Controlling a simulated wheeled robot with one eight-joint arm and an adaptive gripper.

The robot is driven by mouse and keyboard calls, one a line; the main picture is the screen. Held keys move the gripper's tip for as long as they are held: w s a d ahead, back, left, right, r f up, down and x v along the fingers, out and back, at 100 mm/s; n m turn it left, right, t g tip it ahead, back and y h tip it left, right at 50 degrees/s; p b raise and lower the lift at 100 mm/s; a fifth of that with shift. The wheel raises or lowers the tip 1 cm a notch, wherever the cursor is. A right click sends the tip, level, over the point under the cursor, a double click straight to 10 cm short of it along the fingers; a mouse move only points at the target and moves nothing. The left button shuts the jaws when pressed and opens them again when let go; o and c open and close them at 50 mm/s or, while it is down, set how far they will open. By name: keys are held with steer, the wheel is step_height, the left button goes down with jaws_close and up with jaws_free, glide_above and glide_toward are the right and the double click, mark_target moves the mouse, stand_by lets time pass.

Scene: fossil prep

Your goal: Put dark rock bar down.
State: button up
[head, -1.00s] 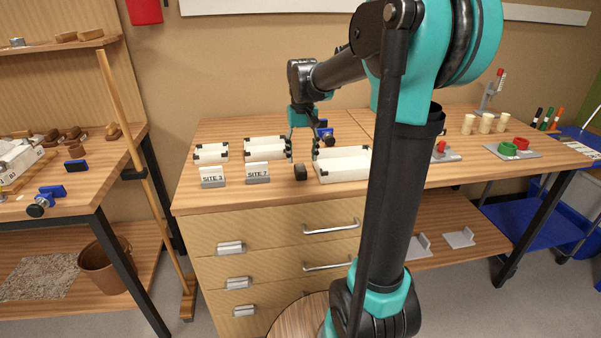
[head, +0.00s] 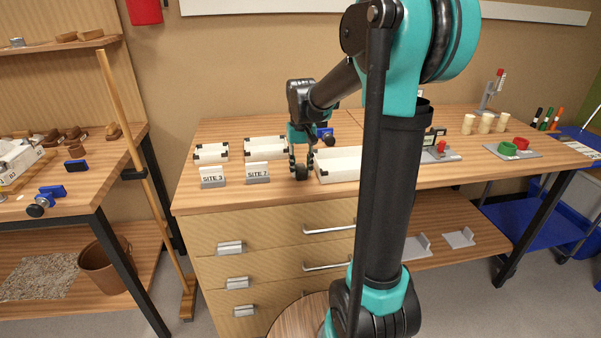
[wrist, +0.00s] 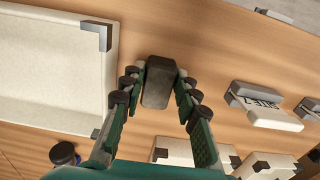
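The dark rock bar (wrist: 159,83) is a small, near-black block on the wooden worktop. In the wrist view it stands between the fingertips of my gripper (wrist: 159,80), with a finger pad close against each side. In the head view my gripper (head: 302,166) points down at the worktop, between the SITE cards and the white tray. The bar (head: 301,173) shows low between the fingers and is partly hidden by them. The fingers look shut on it, and I see no clear gap at either pad.
A white tray (head: 337,172) stands close on the right. The SITE 3 card (head: 212,178) and another SITE card (head: 257,174) stand to the left, with small white trays (head: 265,148) behind. A blue-handled clamp (head: 326,136) lies behind my gripper. The front worktop strip is clear.

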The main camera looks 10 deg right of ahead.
jaws_close()
steer(key=shift+r, duration=0.15)
